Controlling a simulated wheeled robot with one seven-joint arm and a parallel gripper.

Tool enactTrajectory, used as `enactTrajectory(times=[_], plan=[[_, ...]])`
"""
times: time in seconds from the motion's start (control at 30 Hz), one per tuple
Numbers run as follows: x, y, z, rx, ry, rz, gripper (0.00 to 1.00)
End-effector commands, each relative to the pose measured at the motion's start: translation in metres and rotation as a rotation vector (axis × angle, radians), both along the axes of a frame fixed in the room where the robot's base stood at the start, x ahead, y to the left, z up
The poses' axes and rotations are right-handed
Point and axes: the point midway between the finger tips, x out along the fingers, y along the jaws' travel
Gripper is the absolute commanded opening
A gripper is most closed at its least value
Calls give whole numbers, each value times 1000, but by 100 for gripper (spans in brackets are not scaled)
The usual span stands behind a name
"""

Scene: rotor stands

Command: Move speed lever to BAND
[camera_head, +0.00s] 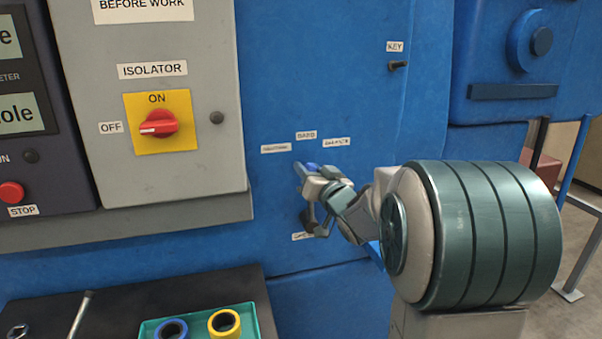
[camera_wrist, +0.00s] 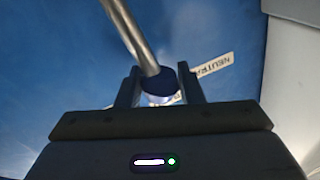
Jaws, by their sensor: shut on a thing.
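The speed lever shows in the wrist view as a bare metal rod (camera_wrist: 135,35) with a dark blue knob (camera_wrist: 161,85) at its end. My gripper (camera_wrist: 160,92) is shut on the knob, with one dark finger on each side. A label reading NEUTRAL (camera_wrist: 213,65) lies just right of the knob there, upside down. In the head view my gripper (camera_head: 312,172) is at the blue panel, below the BAND label (camera_head: 306,135). It hides most of the lever, so I cannot tell the exact lever angle.
Small labels flank BAND on its left (camera_head: 276,148) and right (camera_head: 337,142). The grey isolator box (camera_head: 220,75) with its red switch (camera_head: 160,123) stands left. A KEY peg (camera_head: 398,65) is upper right. A bench (camera_head: 115,297) with a teal tray (camera_head: 250,322) is below left.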

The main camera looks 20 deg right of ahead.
Motion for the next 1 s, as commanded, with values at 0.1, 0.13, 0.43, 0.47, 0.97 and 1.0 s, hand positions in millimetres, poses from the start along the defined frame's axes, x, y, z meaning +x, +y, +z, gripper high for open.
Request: enactTrajectory(times=[0.1,0.13,0.43,0.47,0.97,1.0], plan=[[0,-5,-1,25,1,-2,0],[0,-5,-1,29,2,-1,0],[0,-7,-1,38,2,-2,0],[0,-7,-1,38,2,-2,0],[-2,-7,-1,37,0,-1,54],[-4,-7,-1,37,1,-2,54]])
